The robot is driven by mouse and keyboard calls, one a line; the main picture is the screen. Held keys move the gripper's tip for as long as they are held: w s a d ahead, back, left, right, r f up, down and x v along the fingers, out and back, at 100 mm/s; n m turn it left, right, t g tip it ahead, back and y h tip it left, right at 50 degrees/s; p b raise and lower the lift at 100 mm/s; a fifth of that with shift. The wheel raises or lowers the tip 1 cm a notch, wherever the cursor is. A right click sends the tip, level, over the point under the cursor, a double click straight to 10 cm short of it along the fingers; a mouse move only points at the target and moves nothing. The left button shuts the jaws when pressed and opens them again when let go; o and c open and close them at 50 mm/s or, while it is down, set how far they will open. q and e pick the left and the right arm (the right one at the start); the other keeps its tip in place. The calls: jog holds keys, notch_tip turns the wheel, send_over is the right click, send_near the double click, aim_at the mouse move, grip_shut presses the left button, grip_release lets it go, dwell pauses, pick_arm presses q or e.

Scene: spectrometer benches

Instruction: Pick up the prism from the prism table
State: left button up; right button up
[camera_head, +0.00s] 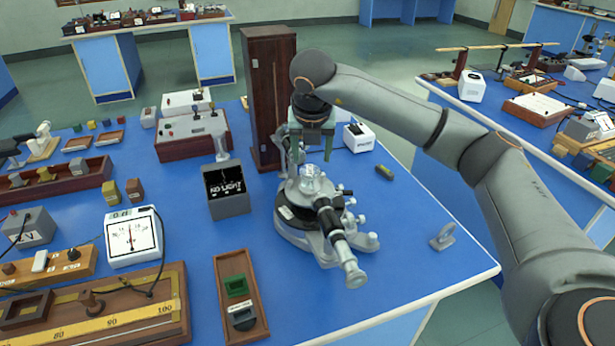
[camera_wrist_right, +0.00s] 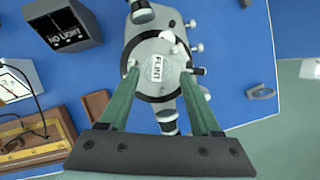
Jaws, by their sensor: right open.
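The prism (camera_head: 311,172) is a small clear block on the round prism table of the spectrometer (camera_head: 330,215). In the wrist view the prism (camera_wrist_right: 157,68) shows from above with a white "FLINT" label, near the middle of the grey disc of the prism table (camera_wrist_right: 144,82). My right gripper (camera_head: 311,152) points down above the prism table. Its green fingers are apart, and in the wrist view the right gripper (camera_wrist_right: 159,76) has one finger on either side of the prism with nothing held. Whether the tips are level with the prism is unclear. My left gripper is not in view.
The spectrometer's telescope (camera_head: 341,245) extends toward the front right. A dark "NO LIGHT" box (camera_head: 226,189) stands at its left and a tall wooden cabinet (camera_head: 268,95) behind. A small grey stand (camera_head: 442,238) is at the right edge. The blue benchtop at front right is mostly clear.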

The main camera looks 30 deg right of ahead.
aim_at(310, 171)
jog(key=shift+x, duration=0.9)
jog(key=shift+s+a+f+p+x, duration=0.1)
jog(key=shift+a+p+x, duration=0.05)
jog(key=shift+x, duration=0.75)
jog(key=shift+s+a+f+p+x, duration=0.1)
jog(key=shift+s+p+x, duration=0.1)
jog(key=shift+x, duration=0.7)
jog(key=shift+s+a+p+x, duration=0.1)
jog(key=shift+a+p+x, duration=0.05)
jog(key=shift+x, duration=0.75)
jog(key=shift+c, duration=0.3)
grip_shut()
jog(key=shift+w, duration=0.1)
